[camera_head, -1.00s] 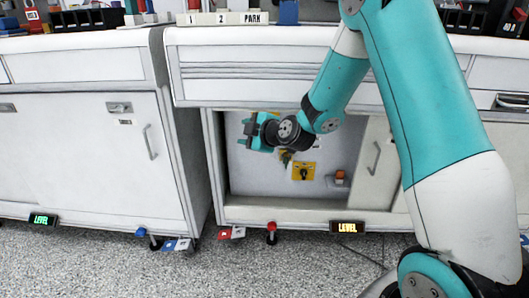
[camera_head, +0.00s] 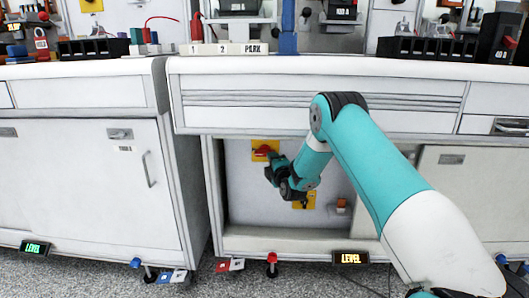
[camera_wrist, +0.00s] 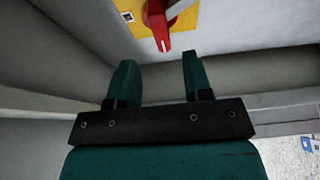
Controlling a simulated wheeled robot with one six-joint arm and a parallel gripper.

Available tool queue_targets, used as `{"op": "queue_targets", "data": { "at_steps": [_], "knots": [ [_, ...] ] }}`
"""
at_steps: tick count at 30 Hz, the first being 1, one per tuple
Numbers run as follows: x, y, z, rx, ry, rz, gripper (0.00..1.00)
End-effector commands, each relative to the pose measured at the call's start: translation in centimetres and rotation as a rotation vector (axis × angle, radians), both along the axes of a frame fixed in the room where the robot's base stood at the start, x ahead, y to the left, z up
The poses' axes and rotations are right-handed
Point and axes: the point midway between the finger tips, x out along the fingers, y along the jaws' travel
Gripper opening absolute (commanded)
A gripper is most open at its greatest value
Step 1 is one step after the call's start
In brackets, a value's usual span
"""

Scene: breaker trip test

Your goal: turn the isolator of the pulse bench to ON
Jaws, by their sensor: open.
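A red rotary isolator handle (camera_head: 264,150) on a yellow plate sits high on the back wall of the open lower bay. In the wrist view the red handle (camera_wrist: 160,24) stands at the top, its pointed end toward the space between my fingertips. My gripper (camera_head: 271,168) is inside the bay, just below the handle. In the wrist view my gripper (camera_wrist: 158,60) is open and empty. Its fingers appear short of the handle and apart from it. No readable ON or OFF mark shows.
A second yellow plate with a dark knob (camera_head: 304,200) is lower right of the handle, partly behind my gripper. A small orange-topped part (camera_head: 341,206) is farther right. The bay's left side wall (camera_head: 214,190) is close, and the countertop (camera_head: 330,66) overhangs above.

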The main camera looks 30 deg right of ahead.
Motion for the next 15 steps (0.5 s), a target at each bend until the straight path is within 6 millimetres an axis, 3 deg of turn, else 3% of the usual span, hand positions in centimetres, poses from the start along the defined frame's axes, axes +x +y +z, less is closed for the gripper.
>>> {"op": "queue_targets", "data": {
  "at_steps": [6, 15],
  "knots": [
    [4.5, -0.9, -0.4, 0.0, -0.002, 0.002, 0.46],
    [7.9, -1.6, -0.3, 0.0, 0.001, 0.001, 0.46]
  ]
}}
